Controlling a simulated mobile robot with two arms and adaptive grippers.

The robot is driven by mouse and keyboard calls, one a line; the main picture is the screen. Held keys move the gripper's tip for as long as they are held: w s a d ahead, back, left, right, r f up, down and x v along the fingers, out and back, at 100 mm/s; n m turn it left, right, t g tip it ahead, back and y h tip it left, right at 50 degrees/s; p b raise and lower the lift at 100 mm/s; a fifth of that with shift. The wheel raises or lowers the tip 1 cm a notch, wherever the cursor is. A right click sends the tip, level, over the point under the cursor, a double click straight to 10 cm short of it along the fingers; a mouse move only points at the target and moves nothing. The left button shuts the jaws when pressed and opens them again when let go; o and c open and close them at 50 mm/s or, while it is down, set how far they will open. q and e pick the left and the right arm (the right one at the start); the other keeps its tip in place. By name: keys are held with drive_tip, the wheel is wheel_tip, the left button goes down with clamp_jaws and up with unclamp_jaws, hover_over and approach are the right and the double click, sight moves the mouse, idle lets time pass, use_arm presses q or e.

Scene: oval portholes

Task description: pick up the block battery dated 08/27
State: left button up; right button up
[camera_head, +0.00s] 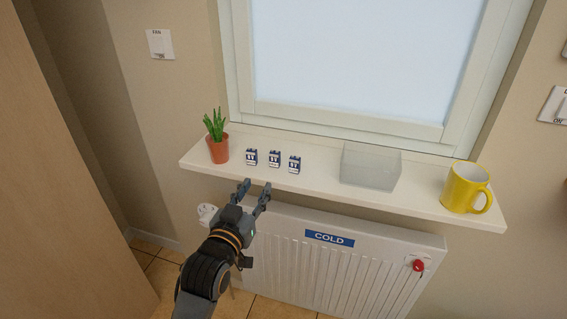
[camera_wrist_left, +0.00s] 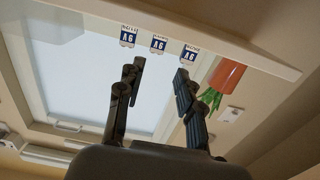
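Three small blue-and-white block batteries stand in a row on the white windowsill (camera_head: 330,181): a left one (camera_head: 251,157), a middle one (camera_head: 274,159) and a right one (camera_head: 294,164). Their dates are too small to read. The left wrist view shows the row upside down, with batteries (camera_wrist_left: 128,37), (camera_wrist_left: 159,44) and (camera_wrist_left: 189,52) beyond my fingertips. My left gripper (camera_head: 255,188) is open and empty, just in front of the sill's front edge, below the left and middle batteries. Its spread fingers also show in the left wrist view (camera_wrist_left: 159,69). My right gripper is out of view.
A potted plant (camera_head: 218,149) stands close left of the batteries. A clear box (camera_head: 370,167) and a yellow mug (camera_head: 466,188) stand to the right. A radiator (camera_head: 320,262) marked COLD is under the sill. The window (camera_head: 350,60) is behind. The sill between batteries and box is free.

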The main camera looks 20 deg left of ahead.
sight(274, 155)
use_arm(q)
drive_tip(key=w, duration=0.2)
drive_tip(key=w+p, duration=0.1)
drive_tip(key=w, duration=0.2)
drive_tip(key=w+r, duration=0.1)
drive_tip(key=w, duration=0.2)
drive_tip(key=shift+w+d, duration=0.2)
drive_tip(key=w, duration=0.1)
drive_tip(key=w+p, duration=0.1)
drive_tip(key=w, duration=0.2)
drive_tip(key=shift+w+d+r+p, duration=0.15)
drive_tip(key=shift+w+r+p, duration=0.1)
drive_tip(key=shift+w+p, duration=0.15)
drive_tip(key=shift+w, duration=0.35)
drive_tip(key=shift+s, duration=0.1)
drive_tip(key=shift+c, duration=0.2)
clamp_jaws()
